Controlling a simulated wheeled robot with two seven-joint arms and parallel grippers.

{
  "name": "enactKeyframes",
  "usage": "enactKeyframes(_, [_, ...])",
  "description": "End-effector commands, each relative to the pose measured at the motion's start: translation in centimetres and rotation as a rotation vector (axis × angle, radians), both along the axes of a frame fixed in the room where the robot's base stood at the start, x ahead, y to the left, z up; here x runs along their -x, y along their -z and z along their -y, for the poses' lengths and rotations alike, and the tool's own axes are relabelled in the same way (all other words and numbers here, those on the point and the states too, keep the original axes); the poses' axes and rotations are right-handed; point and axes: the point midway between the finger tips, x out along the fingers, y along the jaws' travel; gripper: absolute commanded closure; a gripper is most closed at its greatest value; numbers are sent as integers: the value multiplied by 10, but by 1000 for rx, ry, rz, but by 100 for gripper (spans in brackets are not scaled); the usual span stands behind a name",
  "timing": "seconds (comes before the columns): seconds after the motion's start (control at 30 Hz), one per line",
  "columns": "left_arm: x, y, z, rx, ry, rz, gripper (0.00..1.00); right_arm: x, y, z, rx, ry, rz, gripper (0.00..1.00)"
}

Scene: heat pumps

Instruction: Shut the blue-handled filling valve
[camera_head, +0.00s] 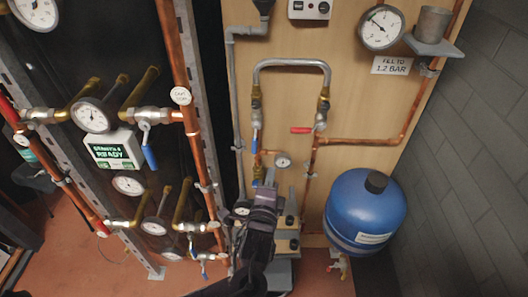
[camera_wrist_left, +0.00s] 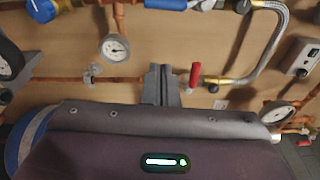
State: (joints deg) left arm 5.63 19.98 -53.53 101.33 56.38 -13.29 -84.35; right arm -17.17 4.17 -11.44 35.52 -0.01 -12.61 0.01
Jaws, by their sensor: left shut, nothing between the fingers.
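The wooden panel carries a looped grey hose (camera_head: 292,64) with a valve at each end. The left valve has a blue handle (camera_head: 255,141), which hangs down in line with its pipe; it also shows at the top edge of the left wrist view (camera_wrist_left: 178,4). The right valve has a red handle (camera_head: 302,130), pointing left across its pipe, also in the left wrist view (camera_wrist_left: 195,75). My left gripper (camera_head: 267,185) is shut and empty, below the blue handle and apart from it; its fingers show in the left wrist view (camera_wrist_left: 160,82). My right gripper is out of view.
A small gauge (camera_head: 283,160) sits just above my left gripper. A blue tank (camera_head: 365,211) stands to the right. Another blue handle (camera_head: 149,157) hangs on the left pipework. A large gauge (camera_head: 381,27) and a "fill to 1.2 bar" sign (camera_head: 391,65) are upper right.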

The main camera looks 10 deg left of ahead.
Motion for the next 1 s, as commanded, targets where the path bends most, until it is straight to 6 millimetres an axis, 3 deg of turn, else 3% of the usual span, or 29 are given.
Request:
enactKeyframes(0.23, [-2,0,0,2,0,-2,100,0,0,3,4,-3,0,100])
enactKeyframes(0.37, [-12,-1,-1,1,-1,-1,100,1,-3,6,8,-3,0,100])
enactKeyframes(0.83, [-104,-1,-8,1,-1,-2,100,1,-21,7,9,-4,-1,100])
enactKeyframes(1.0, [-89,-3,-33,1,0,-5,100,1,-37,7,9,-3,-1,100])
